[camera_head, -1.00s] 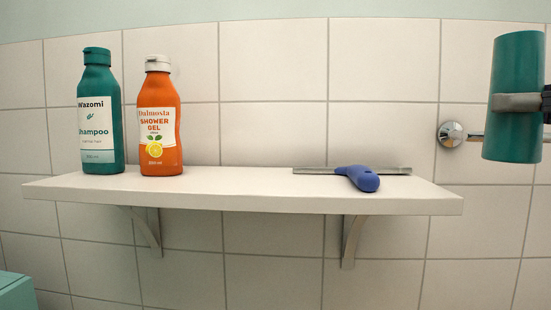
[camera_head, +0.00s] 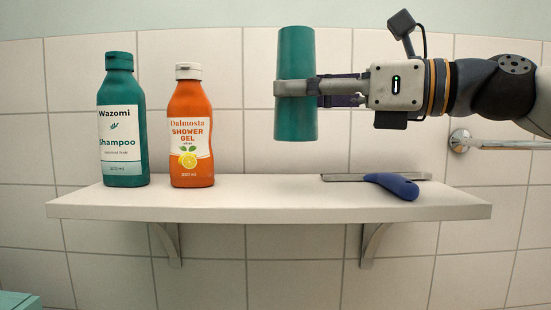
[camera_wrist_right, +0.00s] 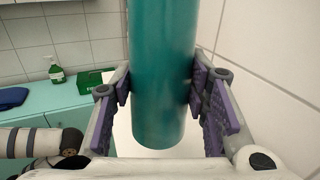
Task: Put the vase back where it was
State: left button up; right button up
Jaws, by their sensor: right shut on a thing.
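The vase (camera_head: 296,120) is a plain teal cylinder, held upright in the head view. My right gripper (camera_head: 297,88) is shut on it around its middle. The vase hangs above the white shelf (camera_head: 270,208), with a clear gap between its bottom and the shelf top. In the right wrist view the vase (camera_wrist_right: 163,70) stands between the two purple-padded fingers (camera_wrist_right: 160,95), which are on either side of it. My left gripper is not in view.
A teal shampoo bottle (camera_head: 122,125) and an orange shower gel bottle (camera_head: 190,130) stand on the shelf's left part. A blue-handled squeegee (camera_head: 393,185) lies on its right part. The shelf between gel and squeegee is bare. A metal rail (camera_head: 500,143) is at right.

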jog(key=a+f, duration=0.1)
jog(key=f, duration=0.1)
jog(key=w+a+f, duration=0.1)
jog(key=f, duration=0.1)
jog(key=w+f+b, duration=0.1)
jog(key=f, duration=0.2)
jog(key=shift+a, duration=0.4)
jog(key=shift+f, duration=0.15)
jog(key=o, duration=1.4)
jog(key=shift+f, duration=0.1)
jog(key=shift+o, duration=0.2)
